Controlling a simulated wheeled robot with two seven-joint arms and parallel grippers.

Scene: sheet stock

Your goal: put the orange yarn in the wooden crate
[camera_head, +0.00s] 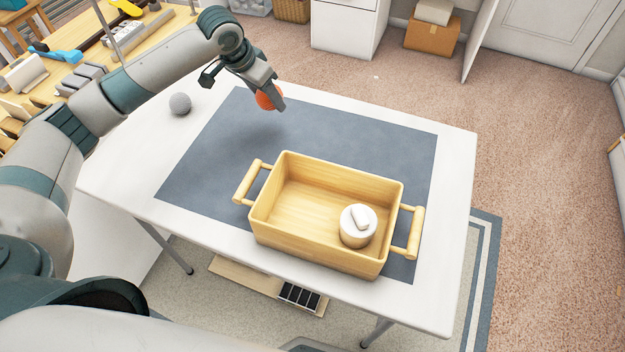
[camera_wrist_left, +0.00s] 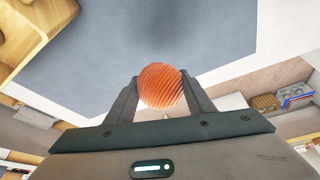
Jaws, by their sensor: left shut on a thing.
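The orange yarn (camera_head: 266,100) is a round ball with fine ridges, also clear in the left wrist view (camera_wrist_left: 161,86). My left gripper (camera_head: 270,99) is shut on it and holds it above the far left part of the grey mat; a soft shadow lies on the mat below. The wooden crate (camera_head: 322,242) stands upright at the near side of the mat, with a handle at each end. The crate is to the right of and nearer than my left gripper. Its corner shows at top left in the left wrist view (camera_wrist_left: 25,35). My right gripper is not in view.
A white lidded jar (camera_head: 357,229) stands inside the crate at its right end; the crate's left part is bare. A grey ball (camera_head: 180,104) lies on the white table (camera_head: 456,190) at the left. The grey mat (camera_head: 340,140) is otherwise clear behind the crate.

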